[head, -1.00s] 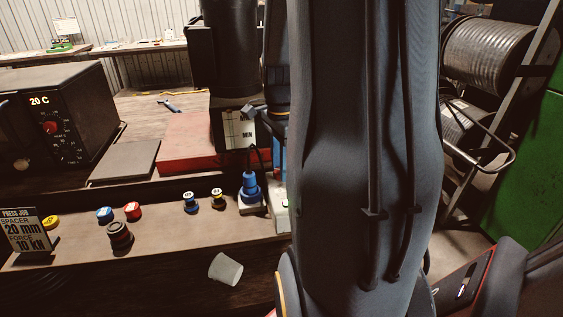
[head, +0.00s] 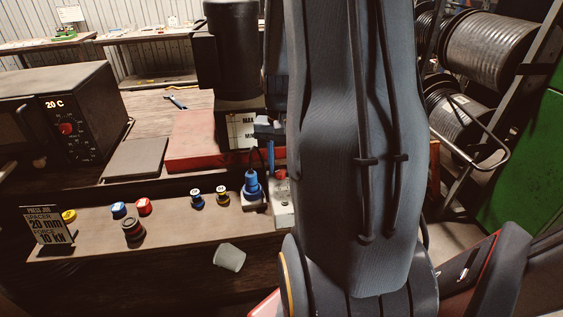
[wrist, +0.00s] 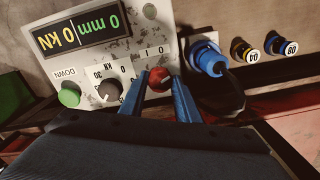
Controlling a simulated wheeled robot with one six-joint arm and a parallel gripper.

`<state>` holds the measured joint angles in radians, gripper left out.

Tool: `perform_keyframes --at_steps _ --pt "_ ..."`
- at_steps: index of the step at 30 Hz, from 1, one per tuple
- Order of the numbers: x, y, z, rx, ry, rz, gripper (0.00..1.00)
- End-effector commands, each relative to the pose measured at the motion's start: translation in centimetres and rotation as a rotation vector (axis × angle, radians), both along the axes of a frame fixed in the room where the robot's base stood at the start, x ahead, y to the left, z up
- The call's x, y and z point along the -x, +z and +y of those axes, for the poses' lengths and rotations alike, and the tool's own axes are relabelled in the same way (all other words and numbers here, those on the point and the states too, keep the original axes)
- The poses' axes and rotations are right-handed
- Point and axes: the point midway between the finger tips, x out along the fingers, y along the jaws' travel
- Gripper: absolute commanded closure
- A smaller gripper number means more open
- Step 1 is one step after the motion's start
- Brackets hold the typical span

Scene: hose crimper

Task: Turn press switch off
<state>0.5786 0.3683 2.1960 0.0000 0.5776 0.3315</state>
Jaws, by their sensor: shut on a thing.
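The press switch is a small red knob (wrist: 159,78) on the pale control panel (wrist: 185,14), beside the marks "0" and "I". In the wrist view my gripper (wrist: 160,86) has its two blue fingers on either side of the knob, shut on it. The panel's display (wrist: 78,34) reads 0 mm and 0 kN. In the head view the red knob (head: 281,174) shows at the top of the pale box, just left of my arm. My arm hides most of the box there.
A blue plug (wrist: 208,58) with a black cable sits close beside the switch. A grey dial (wrist: 109,90) and green DOWN button (wrist: 70,95) are on its other side.

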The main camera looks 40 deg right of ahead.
Motion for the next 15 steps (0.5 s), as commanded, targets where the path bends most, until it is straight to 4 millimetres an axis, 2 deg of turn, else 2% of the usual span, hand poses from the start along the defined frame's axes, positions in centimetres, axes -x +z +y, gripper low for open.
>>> perform_keyframes --at_steps 6,15 --pt "0.05 0.15 0.02 -0.001 0.170 0.001 0.93" --pt "0.03 0.07 0.03 -0.001 0.323 0.001 0.93"
